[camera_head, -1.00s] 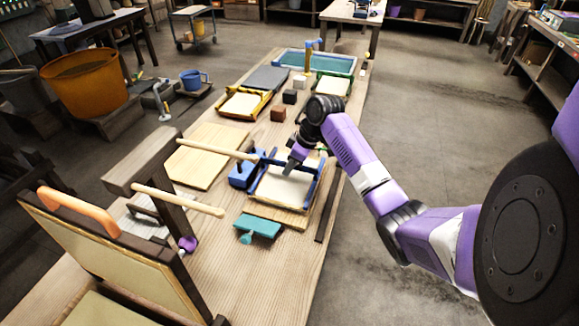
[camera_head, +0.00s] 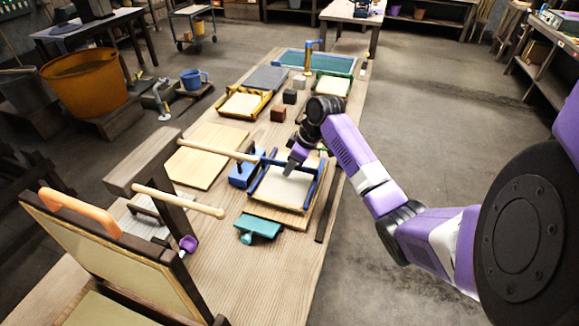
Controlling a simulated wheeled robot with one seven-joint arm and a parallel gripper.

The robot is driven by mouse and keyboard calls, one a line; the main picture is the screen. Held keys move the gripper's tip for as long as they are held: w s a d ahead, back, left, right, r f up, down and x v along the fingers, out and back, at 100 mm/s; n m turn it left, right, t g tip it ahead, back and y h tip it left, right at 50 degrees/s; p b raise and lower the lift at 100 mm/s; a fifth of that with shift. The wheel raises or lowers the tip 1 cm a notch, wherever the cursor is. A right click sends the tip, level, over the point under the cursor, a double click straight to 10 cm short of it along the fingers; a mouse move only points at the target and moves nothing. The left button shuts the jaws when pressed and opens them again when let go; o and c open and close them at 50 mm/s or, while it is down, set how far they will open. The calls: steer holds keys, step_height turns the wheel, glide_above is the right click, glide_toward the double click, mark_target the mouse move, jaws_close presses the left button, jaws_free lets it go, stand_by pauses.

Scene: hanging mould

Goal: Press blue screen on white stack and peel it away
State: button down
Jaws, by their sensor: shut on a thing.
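The blue screen (camera_head: 284,190) is a blue frame around a pale cream sheet, over a wooden board (camera_head: 272,214) near the middle of the bench. My gripper (camera_head: 289,170) points down at the frame's far side and is shut on it; its fingertips are small and the exact grip is hard to make out. I cannot tell whether the screen rests flat on the board or is slightly raised. A white flat stack (camera_head: 148,222) lies left of it, partly hidden by a dark wooden stand.
A teal tool (camera_head: 258,228) lies just in front of the screen. Two wooden rods (camera_head: 180,201) jut from the stand at left. A blue block (camera_head: 243,176) stands beside the screen. A bare pale board (camera_head: 208,155) lies farther left. Yellow (camera_head: 240,104) and green frames are beyond.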

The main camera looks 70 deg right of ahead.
steer(key=shift+r+p, duration=0.85)
steer(key=shift+r, duration=0.2)
steer(key=shift+r, duration=0.1)
step_height(320, 180, up, 7)
steer(key=p, duration=0.6)
